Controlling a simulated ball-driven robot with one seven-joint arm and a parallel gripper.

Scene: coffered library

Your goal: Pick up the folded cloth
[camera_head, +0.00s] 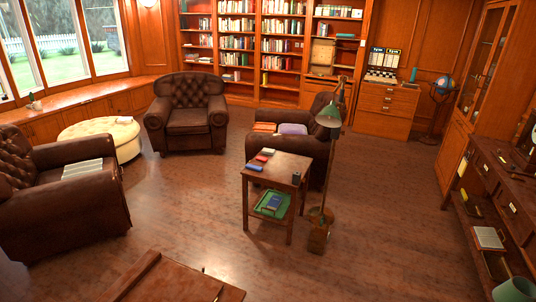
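My gripper does not show in this view. I cannot tell for sure which thing is the folded cloth. A pale, flat striped item (83,169) lies on the seat of the brown leather armchair (62,205) at the left. A lilac, soft-looking item (293,129) lies on the seat of another armchair (318,112) near the middle, partly behind a side table. An orange flat item (264,127) lies beside it. All are small and far off, so their material is unclear.
A wooden tabletop (165,282) fills the bottom edge. A desk (505,185) stands at right. Open floor (185,215) lies between the left armchair and side table.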

